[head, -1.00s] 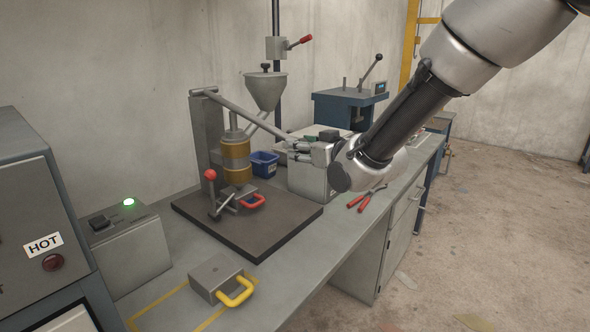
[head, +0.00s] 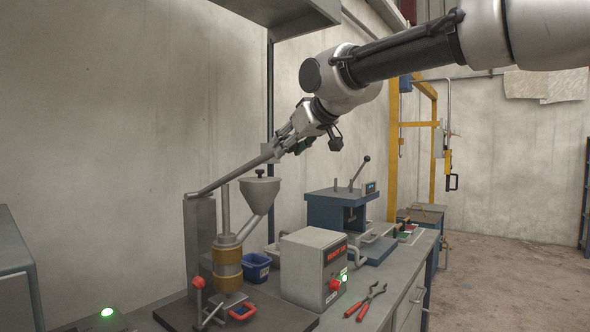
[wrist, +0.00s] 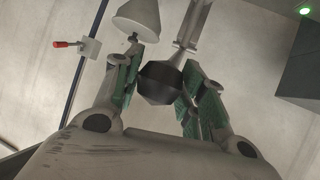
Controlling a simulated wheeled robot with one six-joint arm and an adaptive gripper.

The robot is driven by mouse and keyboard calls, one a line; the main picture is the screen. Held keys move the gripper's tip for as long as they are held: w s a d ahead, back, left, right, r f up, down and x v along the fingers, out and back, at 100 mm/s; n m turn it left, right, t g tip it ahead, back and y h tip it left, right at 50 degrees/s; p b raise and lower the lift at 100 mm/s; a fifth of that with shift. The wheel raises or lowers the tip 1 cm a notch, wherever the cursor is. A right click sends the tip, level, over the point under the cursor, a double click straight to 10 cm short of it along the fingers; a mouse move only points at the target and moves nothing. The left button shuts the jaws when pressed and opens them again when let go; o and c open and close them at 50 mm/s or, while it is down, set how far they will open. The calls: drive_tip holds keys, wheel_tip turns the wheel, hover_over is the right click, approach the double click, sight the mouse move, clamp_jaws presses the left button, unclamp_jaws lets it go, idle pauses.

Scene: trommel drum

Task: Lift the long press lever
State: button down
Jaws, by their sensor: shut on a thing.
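The long press lever (head: 232,179) is a grey bar hinged at the top of the grey press column (head: 200,240). It slopes up to the right in the head view. My gripper (head: 283,148) is shut on its free end, high above the bench. In the wrist view the dark lever knob (wrist: 160,83) sits between the green-padded fingers of my gripper (wrist: 158,88), with the bar running away behind it. The brass-coloured press cylinder (head: 227,264) stands below the lever, beside the column.
A grey funnel (head: 258,193) stands beneath the raised lever. A grey overhead hood (head: 290,15) is above and left of my gripper. A control box (head: 305,270), blue bin (head: 257,266), blue press (head: 335,211) and red-handled pliers (head: 365,302) are on the bench.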

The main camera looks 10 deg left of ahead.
drive_tip(key=shift+w+a+r, duration=0.1)
drive_tip(key=shift+a+r, duration=0.15)
drive_tip(key=shift+r, duration=0.8)
drive_tip(key=c, duration=0.8)
unclamp_jaws()
drive_tip(key=shift+f, duration=0.15)
drive_tip(key=v, duration=1.2)
